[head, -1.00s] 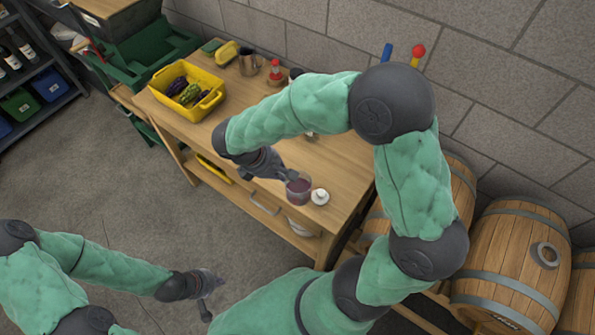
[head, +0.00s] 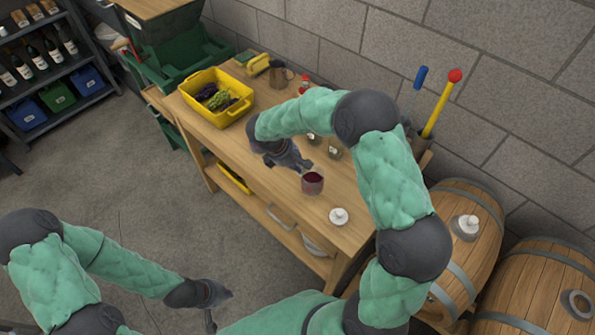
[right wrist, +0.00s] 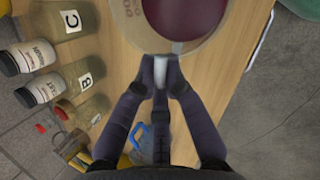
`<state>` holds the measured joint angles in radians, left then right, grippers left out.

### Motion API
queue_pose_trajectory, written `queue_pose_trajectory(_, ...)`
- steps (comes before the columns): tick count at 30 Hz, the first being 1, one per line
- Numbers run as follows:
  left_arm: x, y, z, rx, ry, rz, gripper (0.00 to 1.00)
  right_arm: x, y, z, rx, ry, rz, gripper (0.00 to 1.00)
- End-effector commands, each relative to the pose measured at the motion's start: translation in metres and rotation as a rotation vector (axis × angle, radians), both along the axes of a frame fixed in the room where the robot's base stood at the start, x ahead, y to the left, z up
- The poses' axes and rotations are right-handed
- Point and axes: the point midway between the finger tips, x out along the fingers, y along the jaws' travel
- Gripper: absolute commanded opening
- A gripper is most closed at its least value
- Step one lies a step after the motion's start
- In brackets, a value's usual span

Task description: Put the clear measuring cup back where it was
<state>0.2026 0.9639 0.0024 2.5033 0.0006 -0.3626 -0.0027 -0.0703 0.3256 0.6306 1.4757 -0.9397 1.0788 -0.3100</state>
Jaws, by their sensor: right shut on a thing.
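The clear measuring cup (head: 314,186) holds dark red liquid and is over the right part of the wooden table, upright. I cannot tell whether its base touches the table. My right gripper (head: 303,166) is at its left side. In the right wrist view, the gripper's fingers (right wrist: 161,88) are shut on the handle of the cup (right wrist: 208,42), whose far part is cut off by the frame. My left gripper (head: 219,306) is empty over the floor at the lower left, its fingers spread.
A white knobbed object (head: 338,217) stands right of the cup. Behind are small jars (head: 334,150), a mug (head: 279,74) and a yellow bin (head: 216,96) of grapes. Barrels (head: 465,240) stand right of the table.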

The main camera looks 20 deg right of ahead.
Motion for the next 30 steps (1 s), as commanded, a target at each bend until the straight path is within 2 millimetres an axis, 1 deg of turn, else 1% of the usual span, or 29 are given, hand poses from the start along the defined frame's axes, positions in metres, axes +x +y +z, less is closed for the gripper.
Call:
queue_pose_trajectory(4,0.0,0.0,-0.003,0.0,0.0,0.0,0.0,0.008,-0.004,-0.012,0.0,0.002,-0.001,0.0)
queue_pose_trajectory(7,0.0,0.0,-0.009,0.0,0.0,0.0,0.0,0.007,-0.003,-0.028,0.001,0.002,0.0,0.0)
queue_pose_trajectory(10,0.0,0.0,-0.013,0.0,0.0,0.0,0.0,0.007,-0.003,-0.039,0.0,0.002,0.001,0.0)
queue_pose_trajectory(18,0.0,0.0,-0.012,0.0,0.0,0.0,0.0,0.007,-0.003,-0.039,0.0,0.0,0.0,0.0)
queue_pose_trajectory(23,0.0,0.0,-0.015,0.0,0.0,0.0,0.0,0.007,-0.003,-0.044,0.0,0.0,0.0,0.0)
queue_pose_trajectory(24,0.0,0.0,-0.014,0.0,0.0,0.0,0.0,0.007,-0.003,-0.043,0.001,0.001,0.0,0.22)
queue_pose_trajectory(25,0.0,0.0,-0.014,0.0,0.0,0.0,0.0,0.007,-0.003,-0.043,0.001,0.001,0.0,0.31)
queue_pose_trajectory(26,0.0,0.0,-0.014,0.0,0.0,0.0,0.0,0.007,-0.003,-0.043,0.001,0.001,0.0,0.35)
queue_pose_trajectory(30,0.0,0.0,-0.014,0.0,0.0,0.0,0.0,0.006,-0.003,-0.043,0.001,0.001,0.0,0.35)
